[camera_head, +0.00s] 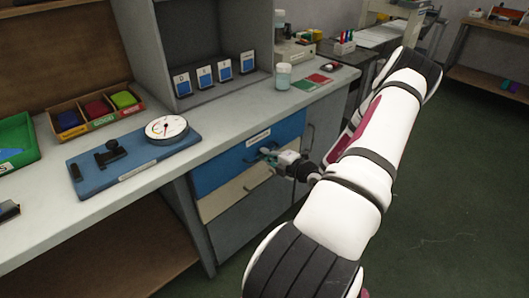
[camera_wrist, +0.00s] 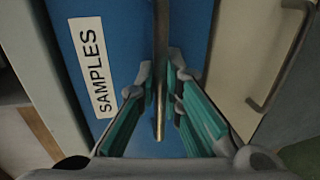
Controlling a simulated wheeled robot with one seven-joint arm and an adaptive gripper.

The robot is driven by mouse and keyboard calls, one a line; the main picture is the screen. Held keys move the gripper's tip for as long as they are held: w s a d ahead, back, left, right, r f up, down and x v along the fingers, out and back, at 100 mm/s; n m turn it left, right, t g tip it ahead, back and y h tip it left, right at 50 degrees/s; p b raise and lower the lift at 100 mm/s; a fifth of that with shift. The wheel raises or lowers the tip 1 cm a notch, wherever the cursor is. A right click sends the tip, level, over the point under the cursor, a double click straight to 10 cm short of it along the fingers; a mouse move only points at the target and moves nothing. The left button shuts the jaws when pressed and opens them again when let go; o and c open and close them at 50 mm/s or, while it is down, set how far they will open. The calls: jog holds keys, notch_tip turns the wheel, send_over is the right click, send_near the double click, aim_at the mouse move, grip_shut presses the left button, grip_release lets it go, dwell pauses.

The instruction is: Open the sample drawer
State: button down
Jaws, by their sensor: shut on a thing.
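The sample drawer (camera_head: 222,172) has a blue front below the counter. In the wrist view its blue front (camera_wrist: 194,33) carries a white label (camera_wrist: 91,64) reading SAMPLES. Its bar handle (camera_wrist: 160,42) runs between my gripper's green-padded fingers (camera_wrist: 163,100). In the head view my gripper (camera_head: 269,156) is at the drawer front, shut on the handle, and my wrist hides part of the front. I see no clear gap between the drawer front and the cabinet.
A cream drawer (camera_head: 229,195) with its own handle sits just below. A grey cabinet door (camera_head: 324,122) is to the right. The counter (camera_head: 225,123) above holds a blue board with a dial gauge (camera_head: 166,128) and a jar (camera_head: 283,77). Green floor is open at right.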

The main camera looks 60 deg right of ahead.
jog(key=f+p+v, duration=0.3)
jog(key=v, duration=1.2)
jog(key=s+f+p+v, duration=0.1)
jog(key=f+p+v, duration=0.2)
jog(key=v, duration=1.2)
jog(key=shift+a+p, duration=0.2)
jog(key=shift+p, duration=0.5)
jog(key=shift+s+f, duration=0.1)
jog(key=c, duration=2)
grip_release()
jog(key=v, duration=1.2)
